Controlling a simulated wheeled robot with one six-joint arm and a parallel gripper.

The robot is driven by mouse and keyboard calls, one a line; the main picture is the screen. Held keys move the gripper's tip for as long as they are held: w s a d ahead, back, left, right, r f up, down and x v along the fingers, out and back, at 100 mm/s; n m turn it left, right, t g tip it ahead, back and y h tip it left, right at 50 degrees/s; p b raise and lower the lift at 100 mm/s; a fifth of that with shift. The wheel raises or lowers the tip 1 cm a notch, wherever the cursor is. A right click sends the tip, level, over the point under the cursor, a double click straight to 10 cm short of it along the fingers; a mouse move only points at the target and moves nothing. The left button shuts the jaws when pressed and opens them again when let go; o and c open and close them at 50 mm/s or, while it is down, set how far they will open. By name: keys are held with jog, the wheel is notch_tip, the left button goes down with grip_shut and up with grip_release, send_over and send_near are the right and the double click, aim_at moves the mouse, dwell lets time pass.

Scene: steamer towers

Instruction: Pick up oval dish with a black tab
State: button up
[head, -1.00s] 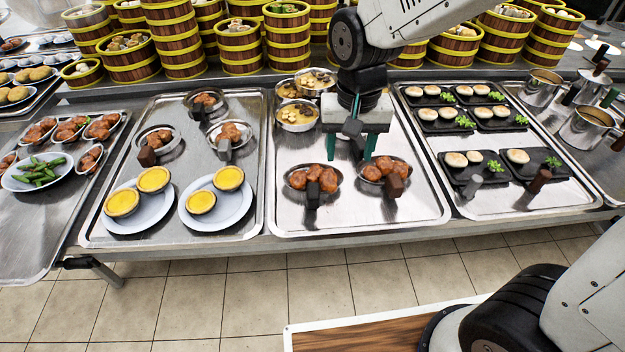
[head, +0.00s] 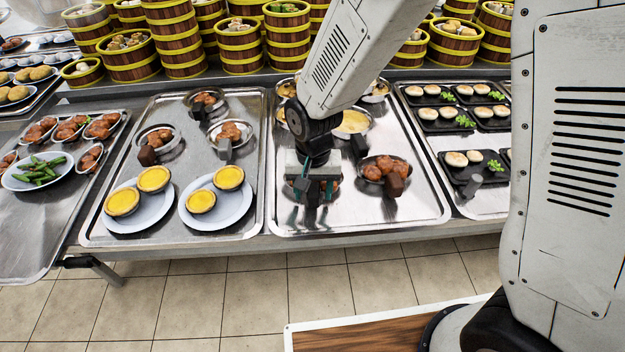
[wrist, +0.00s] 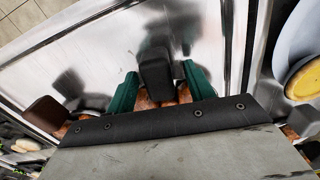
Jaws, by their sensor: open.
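An oval dish of brown meat pieces stands at the front of the middle tray, mostly hidden under my gripper (head: 311,193). Its black tab (wrist: 155,72) points toward the tray's front edge and lies between my gripper's green fingers in the wrist view (wrist: 161,87). The fingers are apart, one on each side of the tab, with a gap visible beside it. Some of the dish's brown food (wrist: 146,102) shows below the tab. My gripper is open and holds nothing.
Another meat dish (head: 372,181) with a brown tab (head: 393,184) stands close on the right. Behind it is a round yellow-filled dish (head: 353,122) with a dark tab. The left tray (head: 160,104) holds plates of tarts (head: 228,178). The middle tray's front strip (head: 400,218) is bare.

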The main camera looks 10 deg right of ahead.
jog(key=shift+f, duration=0.1)
jog(key=shift+c, duration=0.3)
grip_shut()
notch_tip(320, 180, up, 10)
jog(key=shift+r, duration=0.1)
jog(key=c, duration=0.6)
grip_release()
grip_shut()
